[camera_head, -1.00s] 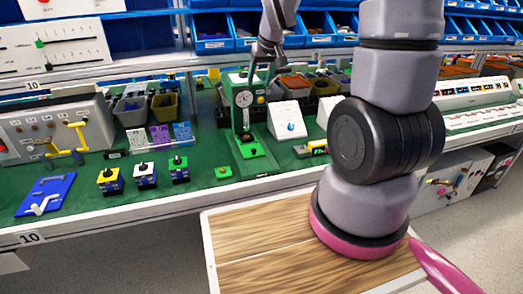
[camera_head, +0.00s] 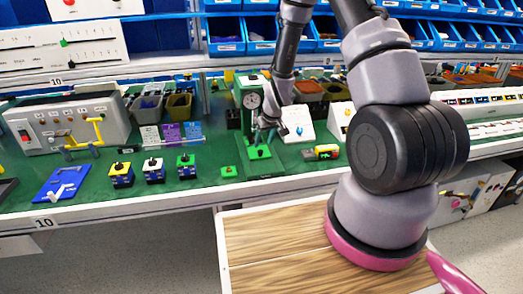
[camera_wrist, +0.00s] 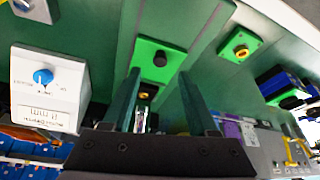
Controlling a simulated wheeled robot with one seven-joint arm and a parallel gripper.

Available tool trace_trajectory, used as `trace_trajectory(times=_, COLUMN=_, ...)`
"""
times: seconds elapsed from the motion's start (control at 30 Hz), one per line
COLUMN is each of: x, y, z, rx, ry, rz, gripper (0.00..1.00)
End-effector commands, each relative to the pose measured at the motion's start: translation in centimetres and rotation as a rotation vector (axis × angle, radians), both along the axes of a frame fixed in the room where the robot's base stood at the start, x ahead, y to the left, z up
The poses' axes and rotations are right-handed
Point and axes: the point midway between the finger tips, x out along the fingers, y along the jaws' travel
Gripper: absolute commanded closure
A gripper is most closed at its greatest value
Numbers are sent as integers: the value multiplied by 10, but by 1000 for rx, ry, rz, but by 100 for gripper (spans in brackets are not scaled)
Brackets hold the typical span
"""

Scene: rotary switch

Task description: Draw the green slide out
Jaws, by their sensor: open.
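The green slide (camera_head: 259,153) is a flat green piece with a dark knob, low at the front of the green stand with a round dial (camera_head: 252,98). In the wrist view the green slide (camera_wrist: 150,52) lies just beyond my fingertips, its dark knob roughly centred between them. My gripper (camera_head: 267,132) is just above the slide in the head view and partly hides the stand. In the wrist view my gripper (camera_wrist: 160,78) is open, with its two fingers apart and nothing between them. I cannot tell whether a finger touches the slide.
A white box with a blue knob (camera_wrist: 45,82) stands beside the slide. A small green button box (camera_wrist: 240,44) is on its other side. Several small switch blocks (camera_head: 154,171) stand farther left on the green bench. Blue bins line the shelf behind.

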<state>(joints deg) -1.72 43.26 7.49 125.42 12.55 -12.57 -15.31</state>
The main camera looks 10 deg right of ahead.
Motion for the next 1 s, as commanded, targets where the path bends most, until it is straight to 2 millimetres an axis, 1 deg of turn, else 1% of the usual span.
trace_trajectory(times=0.03, x=3, y=1, z=-11, rx=0, ry=3, rz=0, gripper=41)
trace_trajectory(times=0.1, x=8, y=2, z=-22, rx=0, ry=3, rz=-1, gripper=41)
trace_trajectory(times=0.2, x=14, y=4, z=-37, rx=0, ry=2, rz=-1, gripper=41)
trace_trajectory(times=0.3, x=18, y=5, z=-47, rx=0, ry=1, rz=-1, gripper=41)
trace_trajectory(times=0.5, x=22, y=6, z=-55, rx=0, ry=0, rz=0, gripper=41)
trace_trajectory(times=0.7, x=22, y=6, z=-55, rx=0, ry=0, rz=0, gripper=41)
trace_trajectory(times=0.73, x=22, y=6, z=-55, rx=0, ry=0, rz=0, gripper=45)
trace_trajectory(times=0.77, x=22, y=6, z=-55, rx=0, ry=0, rz=0, gripper=56)
trace_trajectory(times=0.8, x=22, y=6, z=-55, rx=0, ry=0, rz=0, gripper=72)
trace_trajectory(times=0.87, x=22, y=6, z=-55, rx=0, ry=0, rz=-1, gripper=95)
trace_trajectory(times=0.9, x=22, y=6, z=-55, rx=0, ry=0, rz=-1, gripper=100)
trace_trajectory(times=1.0, x=22, y=6, z=-55, rx=0, ry=0, rz=-1, gripper=100)
